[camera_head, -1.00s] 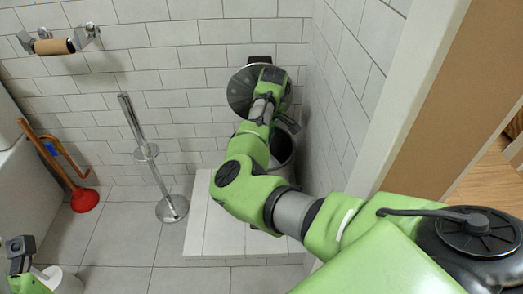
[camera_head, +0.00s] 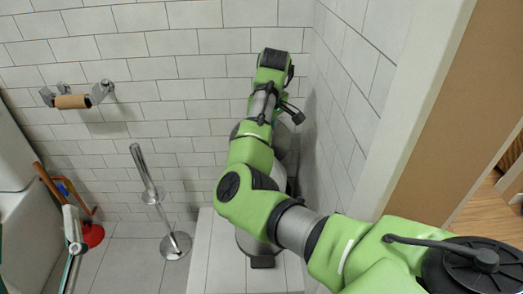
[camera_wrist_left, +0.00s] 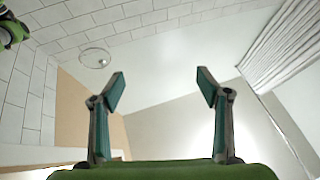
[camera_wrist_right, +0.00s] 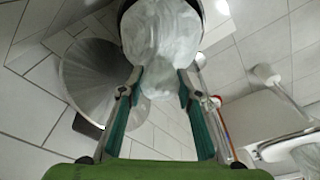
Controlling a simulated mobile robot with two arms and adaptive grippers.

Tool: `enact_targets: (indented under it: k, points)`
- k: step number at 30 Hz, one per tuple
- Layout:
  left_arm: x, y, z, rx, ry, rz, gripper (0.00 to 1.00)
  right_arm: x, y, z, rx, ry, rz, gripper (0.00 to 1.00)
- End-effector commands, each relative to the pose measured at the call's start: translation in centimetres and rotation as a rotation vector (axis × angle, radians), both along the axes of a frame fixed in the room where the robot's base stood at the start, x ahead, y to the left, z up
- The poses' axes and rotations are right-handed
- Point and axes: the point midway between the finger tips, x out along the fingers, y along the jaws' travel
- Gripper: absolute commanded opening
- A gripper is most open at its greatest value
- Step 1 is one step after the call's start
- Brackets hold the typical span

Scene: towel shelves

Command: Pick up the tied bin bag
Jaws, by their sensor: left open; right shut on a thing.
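The whitish, translucent bin bag (camera_wrist_right: 160,38) shows at the top centre of the right wrist view, within a dark rim of the bin (camera_wrist_right: 203,8). My right gripper (camera_wrist_right: 160,88) is shut on the bag's gathered lower part in that picture. The round grey bin lid (camera_wrist_right: 92,75) stands open beside it, with a dark tab. In the head view a rounded grey part with a dark tab (camera_head: 262,262) shows below my right arm, which hides most of the bin and the bag. My left gripper (camera_wrist_left: 161,88) is open and empty in the left wrist view.
A tiled ledge (camera_head: 212,260) lies beneath my right arm, with a tiled wall close on its right. A metal stand (camera_head: 175,245) is left of the ledge. A red plunger (camera_head: 92,236) and an empty roll holder (camera_head: 75,101) are farther left.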

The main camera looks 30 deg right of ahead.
Motion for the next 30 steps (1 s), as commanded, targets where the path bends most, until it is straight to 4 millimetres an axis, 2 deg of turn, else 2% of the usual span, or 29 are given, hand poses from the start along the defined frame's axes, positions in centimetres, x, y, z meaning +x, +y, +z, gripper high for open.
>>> enact_targets:
  k: [1, 6, 13, 17, 30]
  points:
    - [0.6, 0.0, -0.8, 0.016, 0.055, 0.004, 0.69, 0.0, -0.1, 1.1, -0.002, -0.004, -0.001, 0.0]
    - [1.8, 0.1, -3.9, 0.057, 0.205, 0.013, 0.69, 0.1, -0.1, 2.9, -0.002, -0.004, -0.001, 0.0]
    - [2.3, 0.2, -6.2, 0.086, 0.309, 0.018, 0.69, 0.0, 0.0, 4.0, 0.0, -0.002, 0.0, 0.0]
    - [2.4, 0.2, -6.2, 0.09, 0.326, 0.019, 0.69, 0.0, 0.0, 4.6, 0.0, -0.002, 0.0, 0.0]
    - [2.4, 0.2, -3.8, 0.09, 0.326, 0.019, 0.69, 0.1, 0.0, 7.0, 0.0, -0.002, 0.0, 0.0]
